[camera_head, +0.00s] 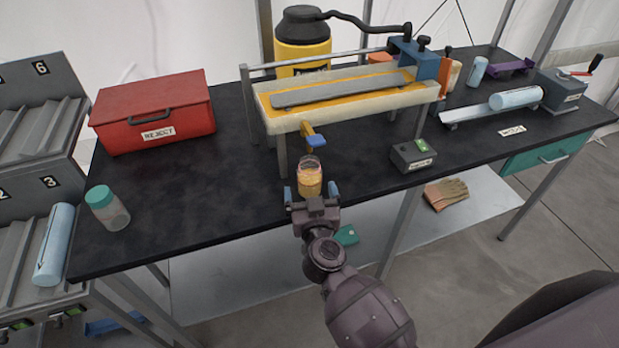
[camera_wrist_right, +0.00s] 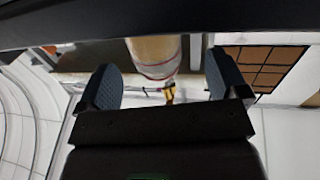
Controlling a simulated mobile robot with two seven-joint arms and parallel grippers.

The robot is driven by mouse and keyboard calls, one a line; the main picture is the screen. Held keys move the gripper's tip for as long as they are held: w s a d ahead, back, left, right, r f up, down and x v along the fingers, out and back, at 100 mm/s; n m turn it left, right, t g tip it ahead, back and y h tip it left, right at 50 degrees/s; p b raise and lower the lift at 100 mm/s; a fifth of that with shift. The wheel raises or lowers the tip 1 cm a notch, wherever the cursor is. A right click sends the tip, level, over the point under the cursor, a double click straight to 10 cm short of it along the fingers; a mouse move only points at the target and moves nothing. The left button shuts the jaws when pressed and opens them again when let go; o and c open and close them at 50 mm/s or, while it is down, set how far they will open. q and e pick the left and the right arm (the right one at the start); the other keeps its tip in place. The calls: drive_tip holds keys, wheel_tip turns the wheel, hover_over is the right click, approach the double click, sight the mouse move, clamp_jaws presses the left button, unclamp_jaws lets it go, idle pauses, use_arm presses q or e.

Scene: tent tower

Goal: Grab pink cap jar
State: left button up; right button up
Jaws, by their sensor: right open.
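A small jar with amber contents and a pale pinkish top (camera_head: 310,178) stands at the front edge of the black table, below the yellow-topped frame. My right gripper (camera_head: 311,194) is open, with its blue fingers to either side of the jar's near side. In the right wrist view the jar (camera_wrist_right: 155,55) shows between and beyond the open fingers of the right gripper (camera_wrist_right: 163,85). I cannot tell whether either finger touches it. A jar with a teal cap (camera_head: 108,208) stands apart at the table's left front. My left gripper is not in view.
The black table (camera_head: 240,215) is clear left of the jar. A red REJECT box (camera_head: 185,105) stands at the back left. The yellow-topped frame (camera_head: 350,98) rises behind the jar. A grey box with a green button (camera_head: 412,157) is to the right.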

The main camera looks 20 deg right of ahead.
sight(312, 186)
drive_tip(key=w, duration=0.2)
drive_tip(key=w+d+b, duration=0.1)
drive_tip(key=w, duration=0.1)
drive_tip(key=shift+w+d, duration=0.2)
drive_tip(key=shift+w, duration=0.3)
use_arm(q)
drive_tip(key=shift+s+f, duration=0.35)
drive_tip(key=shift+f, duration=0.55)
use_arm(e)
drive_tip(key=shift+r, duration=0.1)
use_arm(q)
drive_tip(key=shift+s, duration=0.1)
